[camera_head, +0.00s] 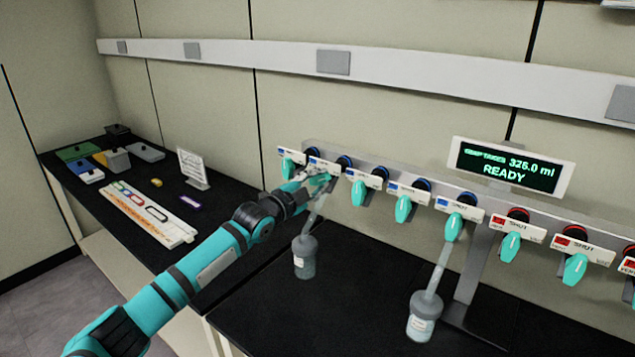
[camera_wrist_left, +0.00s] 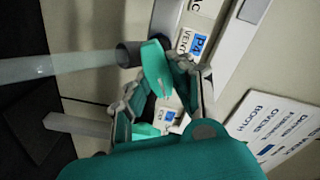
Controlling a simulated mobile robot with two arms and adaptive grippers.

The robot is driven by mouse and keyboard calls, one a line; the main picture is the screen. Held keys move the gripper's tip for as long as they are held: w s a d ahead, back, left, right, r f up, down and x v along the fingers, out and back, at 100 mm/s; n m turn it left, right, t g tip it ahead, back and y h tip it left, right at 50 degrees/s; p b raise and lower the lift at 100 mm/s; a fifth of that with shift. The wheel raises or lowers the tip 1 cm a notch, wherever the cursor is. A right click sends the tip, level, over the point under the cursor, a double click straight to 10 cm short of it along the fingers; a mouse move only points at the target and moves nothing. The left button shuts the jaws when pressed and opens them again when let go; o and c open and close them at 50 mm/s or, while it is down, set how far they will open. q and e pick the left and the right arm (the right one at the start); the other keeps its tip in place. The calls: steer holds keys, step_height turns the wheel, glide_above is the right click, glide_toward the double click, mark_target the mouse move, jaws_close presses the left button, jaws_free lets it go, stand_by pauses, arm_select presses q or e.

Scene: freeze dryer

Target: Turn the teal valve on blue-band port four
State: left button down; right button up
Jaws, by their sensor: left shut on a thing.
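A grey manifold carries a row of teal valves with blue-band and red-band labels. My left gripper (camera_head: 318,180) is at the second blue-band port from the left, shut on its teal valve (camera_wrist_left: 155,68). In the left wrist view, that valve sits between the fingers of the gripper (camera_wrist_left: 166,92), beside a label with a blue patch (camera_wrist_left: 199,45). The gripper partly hides this valve in the head view. Other blue-band valves include the leftmost (camera_head: 288,168) and the third (camera_head: 358,192). I cannot read the port numbers. My right gripper is out of view.
A flask (camera_head: 304,260) hangs below the gripped port, and another flask (camera_head: 422,318) hangs below the rightmost blue-band port. Red-band valves (camera_head: 511,246) continue to the right. A display (camera_head: 508,166) reads READY. The left bench holds trays and a sign (camera_head: 192,166).

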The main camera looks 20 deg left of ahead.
arm_select(q)
steer(key=n, duration=0.3)
steer(key=shift+b, duration=0.4)
steer(key=n, duration=0.3)
steer(key=shift+n+b, duration=0.3)
steer(key=shift+b, duration=0.1)
steer(key=n, duration=0.3)
steer(key=shift+a+n+b, duration=0.1)
steer(key=shift+n+b, duration=0.2)
steer(key=n, duration=0.2)
steer(key=shift+n, duration=0.4)
steer(key=n, duration=0.2)
steer(key=shift+w+a+n, duration=0.1)
steer(key=shift+n, duration=0.2)
steer(key=n, duration=0.2)
steer(key=shift+a+n, duration=0.1)
steer(key=shift+n, duration=0.3)
steer(key=n+p, duration=0.1)
steer(key=n, duration=0.4)
steer(key=shift+p, duration=0.35)
steer(key=shift+f+n, duration=0.1)
steer(key=shift+n, duration=0.3)
